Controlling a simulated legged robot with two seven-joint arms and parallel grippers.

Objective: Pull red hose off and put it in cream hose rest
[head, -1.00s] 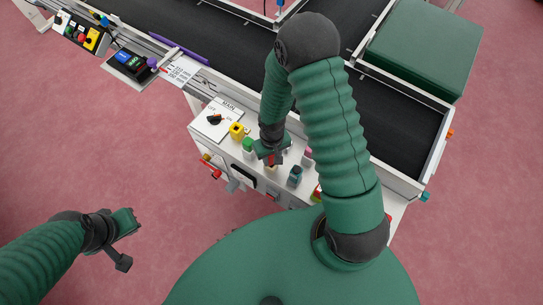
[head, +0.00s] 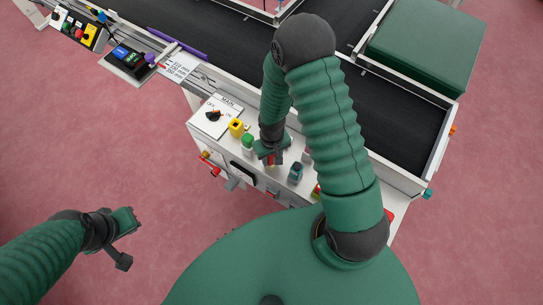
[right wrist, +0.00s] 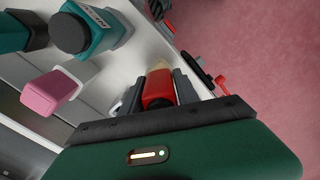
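My right gripper (head: 270,155) is over the white panel beside the conveyor, pointing down. In the right wrist view its fingers (right wrist: 160,92) are closed around the red hose end (right wrist: 159,88). The cream hose rest (right wrist: 158,66) is directly beyond the red end, in line with it. I cannot tell whether the red end is inside the rest or only touching it. The rest is mostly hidden in the head view. My left gripper (head: 125,238) hangs over the pink floor at the lower left, away from the panel.
Near the right gripper on the panel (head: 215,118) are a green-capped part (head: 247,141), a yellow part (head: 236,127) and a teal part (head: 295,173).

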